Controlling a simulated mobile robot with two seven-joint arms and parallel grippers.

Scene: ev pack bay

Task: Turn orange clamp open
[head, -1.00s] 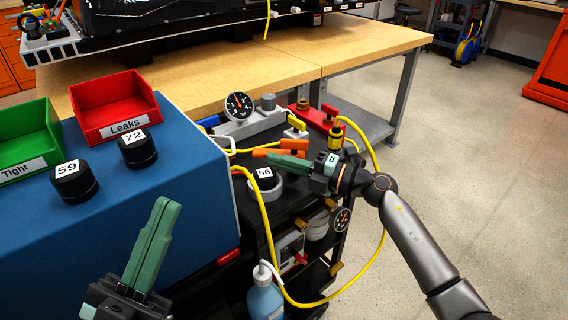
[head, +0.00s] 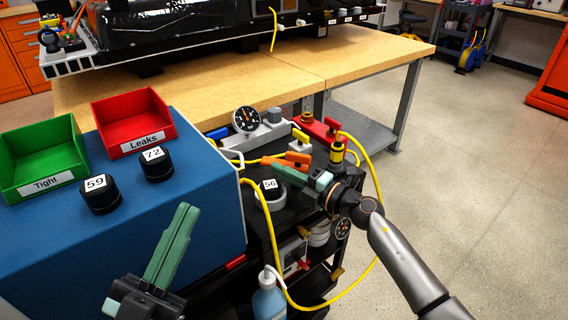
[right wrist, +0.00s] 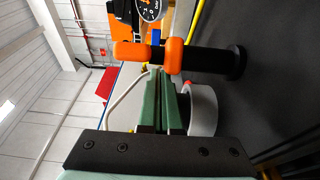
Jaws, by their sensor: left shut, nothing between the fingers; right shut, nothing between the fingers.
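The orange clamp (head: 297,159) is at the back of the black cart, beside the yellow hose. In the right wrist view the orange clamp (right wrist: 150,52) lies crosswise just beyond my fingertips, with a black cylinder at its right end. My right gripper (head: 274,168) is shut and empty, its green fingers close beside the clamp; its shut fingers also show in the right wrist view (right wrist: 159,72). I cannot tell whether they touch the clamp. My left gripper (head: 186,206) is shut and empty, fingers pointing up in front of the blue box, away from the clamp.
A black cap marked 56 (head: 269,188) in a white ring sits just below my right fingers. A gauge (head: 246,120), a red fitting (head: 320,128) and a looping yellow hose (head: 372,170) are nearby. The blue box (head: 205,180) carries green and red bins and two black knobs.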

